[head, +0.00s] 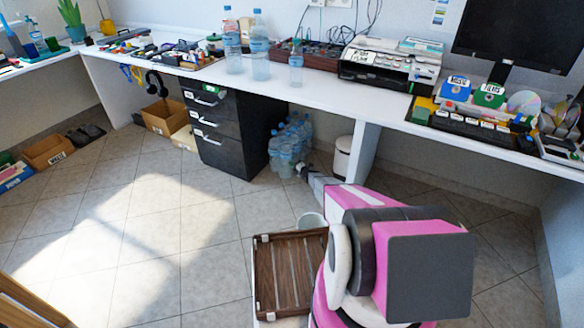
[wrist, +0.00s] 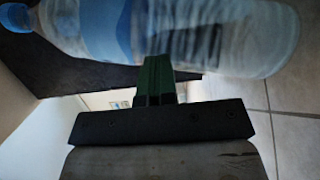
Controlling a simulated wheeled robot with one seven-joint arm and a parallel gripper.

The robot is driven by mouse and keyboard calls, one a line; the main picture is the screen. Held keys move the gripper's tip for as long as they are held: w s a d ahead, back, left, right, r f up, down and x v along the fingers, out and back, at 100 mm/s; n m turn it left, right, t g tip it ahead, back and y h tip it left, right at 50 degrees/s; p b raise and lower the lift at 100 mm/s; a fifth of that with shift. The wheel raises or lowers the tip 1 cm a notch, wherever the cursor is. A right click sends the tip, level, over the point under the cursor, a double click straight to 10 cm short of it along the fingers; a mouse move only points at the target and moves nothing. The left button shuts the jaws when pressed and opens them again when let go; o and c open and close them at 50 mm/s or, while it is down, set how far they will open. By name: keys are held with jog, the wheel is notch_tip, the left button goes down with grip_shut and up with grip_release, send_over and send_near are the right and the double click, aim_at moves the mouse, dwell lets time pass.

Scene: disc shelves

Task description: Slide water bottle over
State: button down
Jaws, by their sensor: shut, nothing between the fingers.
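A group of several clear water bottles (head: 291,137) with blue labels stands on the floor beside the dark drawer unit. My gripper (head: 304,172) is low by the front of this group, at the end of my outstretched arm. In the wrist view one water bottle (wrist: 215,35) fills the top of the picture, lying sideways there with its blue cap at left. My shut, empty fingers (wrist: 156,68) reach up to its side. I cannot tell whether they touch it. Three more water bottles stand on the desk: two tall ones (head: 259,45) (head: 232,45) and a shorter one (head: 296,66).
The black drawer unit (head: 222,130) stands left of the floor bottles. A white bin (head: 342,158) and a desk support panel (head: 357,155) stand to their right. A brown slatted tray (head: 285,275) is near my base. The tiled floor (head: 150,220) at left is clear.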

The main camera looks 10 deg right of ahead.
jog(key=shift+w, duration=0.35)
jog(key=shift+s, duration=0.1)
